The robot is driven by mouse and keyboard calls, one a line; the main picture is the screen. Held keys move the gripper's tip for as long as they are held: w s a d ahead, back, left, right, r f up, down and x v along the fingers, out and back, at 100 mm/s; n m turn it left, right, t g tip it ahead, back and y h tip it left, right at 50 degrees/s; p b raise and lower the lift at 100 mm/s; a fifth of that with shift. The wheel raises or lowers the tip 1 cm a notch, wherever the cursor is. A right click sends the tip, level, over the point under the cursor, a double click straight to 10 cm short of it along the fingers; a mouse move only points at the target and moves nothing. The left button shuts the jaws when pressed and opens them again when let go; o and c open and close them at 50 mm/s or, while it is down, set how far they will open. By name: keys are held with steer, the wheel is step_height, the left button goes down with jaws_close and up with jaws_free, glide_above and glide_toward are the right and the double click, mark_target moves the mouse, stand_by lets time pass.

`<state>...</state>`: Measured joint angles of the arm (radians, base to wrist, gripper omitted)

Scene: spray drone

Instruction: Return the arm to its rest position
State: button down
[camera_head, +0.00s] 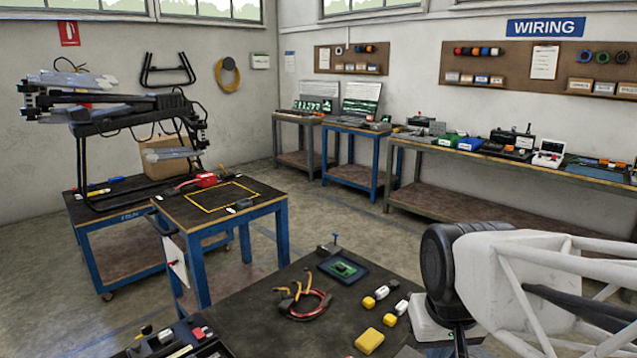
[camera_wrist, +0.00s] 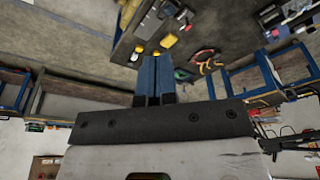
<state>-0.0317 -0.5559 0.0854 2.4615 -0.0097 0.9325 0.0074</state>
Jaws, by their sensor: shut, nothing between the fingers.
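My gripper (camera_wrist: 154,75) shows in the wrist view with its two blue fingers closed together and nothing between them. The fingers point toward the top of the picture, over the room. The near work table (camera_wrist: 221,30) is beyond the fingertips, and I see no contact with it. In the head view, white and black parts of my own arm fill the lower right, and the gripper itself cannot be made out there.
The near table (camera_head: 262,318) holds a yellow block (camera_head: 369,341), small yellow-and-white parts, a red cable loop (camera_head: 308,305) and a green circuit board (camera_head: 344,268). A drone frame (camera_head: 130,112) stands on the cart at left. Benches line the wall; floor between is open.

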steer(key=shift+m, duration=0.3)
steer(key=s, duration=0.1)
steer(key=s+d, duration=0.1)
steer(key=s, duration=0.1)
steer(key=s+f, duration=0.1)
steer(key=shift+s+d+f, duration=0.1)
steer(key=shift+s+d, duration=0.05)
steer(key=shift+s, duration=0.1)
steer(key=shift+w, duration=0.15)
